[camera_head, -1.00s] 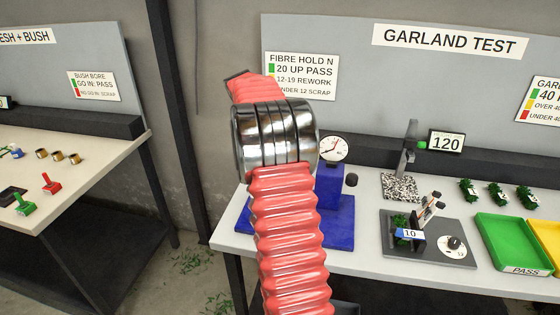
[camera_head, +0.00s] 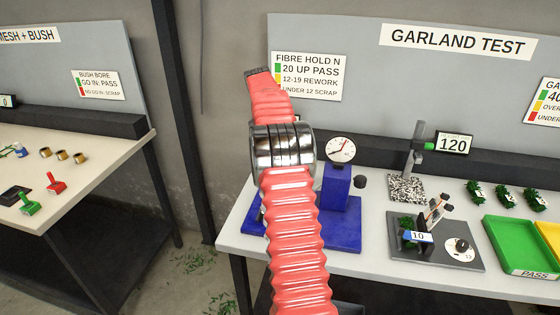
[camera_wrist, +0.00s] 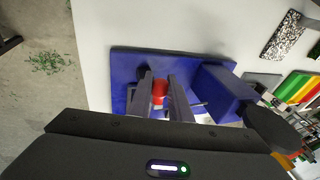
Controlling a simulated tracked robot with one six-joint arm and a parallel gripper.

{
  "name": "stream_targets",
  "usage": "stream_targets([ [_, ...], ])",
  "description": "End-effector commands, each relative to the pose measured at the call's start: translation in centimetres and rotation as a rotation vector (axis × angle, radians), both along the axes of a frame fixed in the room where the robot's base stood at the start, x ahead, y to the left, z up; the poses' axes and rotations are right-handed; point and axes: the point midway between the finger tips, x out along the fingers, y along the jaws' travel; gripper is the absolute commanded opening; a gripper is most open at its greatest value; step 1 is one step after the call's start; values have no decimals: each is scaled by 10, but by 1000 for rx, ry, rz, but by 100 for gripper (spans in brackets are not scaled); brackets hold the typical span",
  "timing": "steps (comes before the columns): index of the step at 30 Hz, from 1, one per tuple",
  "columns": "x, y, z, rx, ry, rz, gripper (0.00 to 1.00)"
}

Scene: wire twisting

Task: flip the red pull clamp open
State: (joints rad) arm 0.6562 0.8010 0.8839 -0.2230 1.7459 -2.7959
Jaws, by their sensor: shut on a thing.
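The red pull clamp (camera_wrist: 159,92) shows in the wrist view as a small red part between the two dark fingers of my gripper (camera_wrist: 163,80). My gripper is shut on it, over the blue base of a test stand (camera_wrist: 190,60). Most of the clamp is hidden by the fingers, so its open or closed position cannot be told. In the head view the blue stand (camera_head: 345,228) with a round dial gauge (camera_head: 341,149) is on the bench. My own red arm covers its left part, and my gripper and the clamp are hidden there.
Right of the blue stand are a grey fixture plate (camera_head: 462,257), a speckled block (camera_head: 406,188) with a post, several green garland pieces (camera_head: 506,195) and a green tray (camera_head: 516,250). Another bench (camera_head: 95,170) stands at the left, with a floor gap between.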

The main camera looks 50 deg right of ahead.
Motion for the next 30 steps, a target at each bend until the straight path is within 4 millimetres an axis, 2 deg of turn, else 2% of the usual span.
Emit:
stream_targets([
  [1,-3,-1,-6,6,11,-3,0],
  [6,-4,-2,-6,6,11,-4,0],
  [7,-4,-2,-6,5,11,-5,18],
  [15,-3,-2,-3,1,5,-5,37],
  [25,-1,-2,1,-1,1,-3,37],
  [30,2,-1,12,-2,0,0,37],
])
